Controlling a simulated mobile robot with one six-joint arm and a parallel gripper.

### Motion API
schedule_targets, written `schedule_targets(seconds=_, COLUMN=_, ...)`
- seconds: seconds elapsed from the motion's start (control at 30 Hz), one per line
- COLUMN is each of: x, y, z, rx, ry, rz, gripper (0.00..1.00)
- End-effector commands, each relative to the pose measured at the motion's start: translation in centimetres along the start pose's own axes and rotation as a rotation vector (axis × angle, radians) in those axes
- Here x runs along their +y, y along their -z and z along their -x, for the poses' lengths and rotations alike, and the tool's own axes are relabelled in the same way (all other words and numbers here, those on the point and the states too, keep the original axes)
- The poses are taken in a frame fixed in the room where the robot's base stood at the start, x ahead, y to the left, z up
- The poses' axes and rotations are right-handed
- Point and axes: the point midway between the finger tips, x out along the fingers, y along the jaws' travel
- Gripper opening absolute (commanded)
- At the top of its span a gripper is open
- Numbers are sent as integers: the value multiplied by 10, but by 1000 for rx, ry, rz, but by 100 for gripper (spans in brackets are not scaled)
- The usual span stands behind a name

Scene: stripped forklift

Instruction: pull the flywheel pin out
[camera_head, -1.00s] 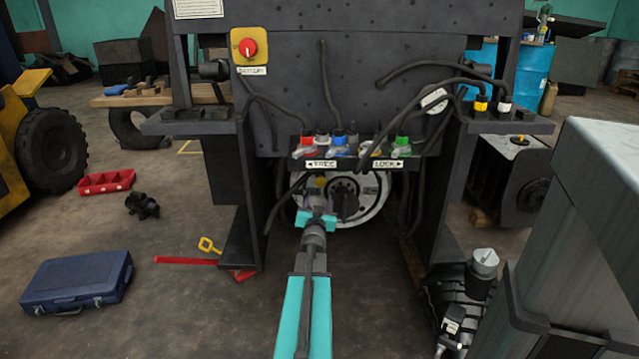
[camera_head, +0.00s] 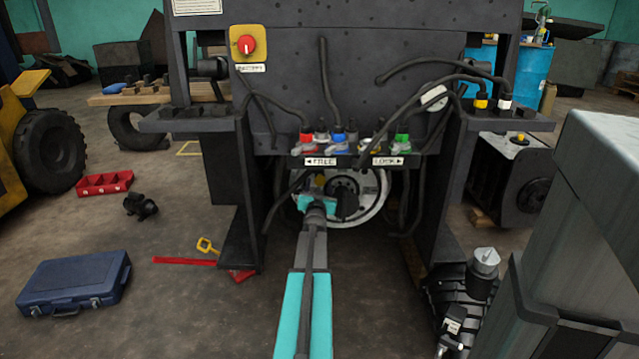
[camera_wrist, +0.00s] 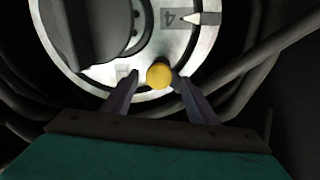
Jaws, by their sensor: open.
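The flywheel (camera_head: 374,205) is a pale metal disc with a dark hub, low inside the forklift frame. The flywheel pin shows in the wrist view as a round yellow knob (camera_wrist: 159,75) at the disc's lower edge. My gripper (camera_wrist: 155,78) is open, with one finger on each side of the knob. The left fingertip stands a small gap from it; the right one is very near it, and I cannot tell if it touches. In the head view my gripper (camera_head: 318,202) is in front of the disc and hides part of it.
A row of coloured connectors (camera_head: 350,143) sits above the flywheel, over a FREE/LOCK label strip. Dark hoses (camera_head: 285,203) hang on both sides. Frame uprights (camera_head: 232,200) flank the opening. A blue case (camera_head: 77,283) and a red tray (camera_head: 104,184) lie on the floor at left.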

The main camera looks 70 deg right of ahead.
Motion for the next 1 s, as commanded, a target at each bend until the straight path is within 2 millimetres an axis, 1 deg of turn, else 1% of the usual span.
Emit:
schedule_targets(seconds=0.03, x=0, y=-1, z=-7, rx=1, ry=0, rz=0, gripper=53)
schedule_targets(seconds=0.1, x=0, y=-1, z=-13, rx=1, ry=0, rz=0, gripper=53)
schedule_targets(seconds=0.4, x=-1, y=0, z=-34, rx=1, ry=1, rz=0, gripper=53)
schedule_targets(seconds=0.6, x=-1, y=0, z=-40, rx=0, ry=1, rz=0, gripper=53)
schedule_targets(seconds=0.9, x=-2, y=0, z=-40, rx=0, ry=2, rz=0, gripper=53)
schedule_targets(seconds=0.97, x=-2, y=0, z=-39, rx=0, ry=2, rz=0, gripper=43)
schedule_targets(seconds=1.0, x=-2, y=0, z=-39, rx=0, ry=2, rz=0, gripper=36)
